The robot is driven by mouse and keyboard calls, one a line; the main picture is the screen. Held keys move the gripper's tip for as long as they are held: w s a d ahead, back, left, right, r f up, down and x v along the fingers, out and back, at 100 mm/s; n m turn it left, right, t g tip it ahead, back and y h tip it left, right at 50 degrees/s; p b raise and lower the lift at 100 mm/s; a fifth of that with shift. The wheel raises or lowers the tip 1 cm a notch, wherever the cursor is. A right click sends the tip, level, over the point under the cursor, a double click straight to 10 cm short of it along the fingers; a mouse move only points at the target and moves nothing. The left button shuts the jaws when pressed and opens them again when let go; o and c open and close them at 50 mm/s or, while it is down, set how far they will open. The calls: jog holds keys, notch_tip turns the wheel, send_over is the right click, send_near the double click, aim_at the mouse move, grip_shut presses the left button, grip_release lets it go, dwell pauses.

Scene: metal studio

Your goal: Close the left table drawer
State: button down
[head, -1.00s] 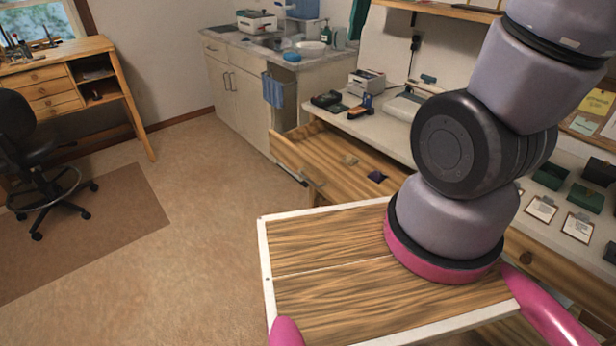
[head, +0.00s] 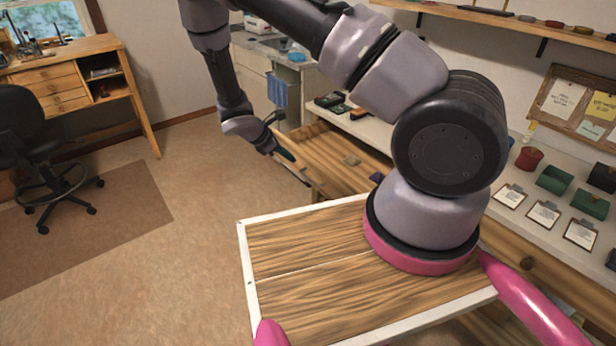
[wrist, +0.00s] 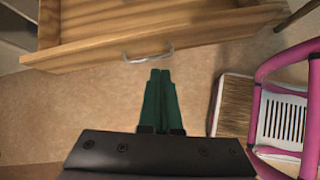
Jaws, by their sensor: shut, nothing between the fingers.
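The left table drawer (head: 335,160) is a wooden drawer standing pulled out from the long workbench in the head view, with small items inside. In the wrist view the open drawer's wooden front (wrist: 100,48) spans the upper left, with a metal handle (wrist: 148,54) on it. My gripper (head: 290,158) hangs just in front of the drawer's front in the head view. Its green fingers (wrist: 160,75) are together and empty in the wrist view, with their tips just below the handle. I cannot tell whether they touch the drawer.
The workbench (head: 505,210) runs along the right wall with clipboards and small boxes on it. A sink counter (head: 285,75) stands behind the drawer. A black chair (head: 35,150) and a wooden desk (head: 70,85) are at the left. The middle floor is clear.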

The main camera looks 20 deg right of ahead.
notch_tip(320, 180, down, 6)
jog(key=n+t, duration=0.1)
jog(key=n, duration=0.2)
send_near(320, 179)
jog(key=shift+h, duration=0.4)
jog(key=f, duration=0.2)
jog(key=a+f, duration=0.1)
jog(key=f, duration=0.1)
jog(key=d, duration=0.2)
jog(key=w+d, duration=0.1)
jog(key=shift+d+f, duration=0.15)
jog(key=shift+f, duration=0.1)
jog(key=shift+w+d, duration=0.25)
jog(key=shift+d, duration=0.25)
